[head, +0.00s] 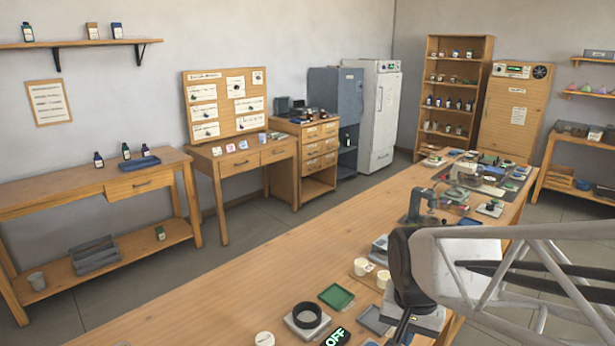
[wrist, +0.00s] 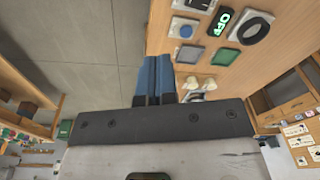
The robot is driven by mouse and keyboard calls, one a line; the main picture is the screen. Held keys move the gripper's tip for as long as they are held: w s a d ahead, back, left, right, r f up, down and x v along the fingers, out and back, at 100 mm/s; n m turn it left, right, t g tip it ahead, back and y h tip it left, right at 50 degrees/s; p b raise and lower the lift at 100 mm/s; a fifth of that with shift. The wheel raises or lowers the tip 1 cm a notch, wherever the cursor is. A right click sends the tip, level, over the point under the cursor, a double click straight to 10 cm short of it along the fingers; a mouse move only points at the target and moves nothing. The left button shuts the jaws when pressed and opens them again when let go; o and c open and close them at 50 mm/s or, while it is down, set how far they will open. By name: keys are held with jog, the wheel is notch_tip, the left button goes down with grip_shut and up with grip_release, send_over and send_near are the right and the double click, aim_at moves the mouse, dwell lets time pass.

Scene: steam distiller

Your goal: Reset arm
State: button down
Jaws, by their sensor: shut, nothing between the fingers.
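My gripper (wrist: 153,80) is shut and empty in the wrist view, its two blue fingers pressed together. It is over the edge of the long wooden table (wrist: 168,15), with floor on its left. In the head view my arm comes in from the right, above the table (head: 230,290). The fingertips cannot be made out clearly there.
On the table are a sign reading OFF (head: 336,337), a black ring on a grey base (head: 307,316), a green tray (head: 336,296) and white cups (head: 361,267). The table's left stretch is clear.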

jog(key=s+d+r+n+t, duration=0.1)
jog(key=s+r+n, duration=0.3)
jog(key=s, duration=0.4)
jog(key=shift+d+r+n, duration=0.25)
jog(key=shift+r+n, duration=0.05)
jog(key=shift+r, duration=0.5)
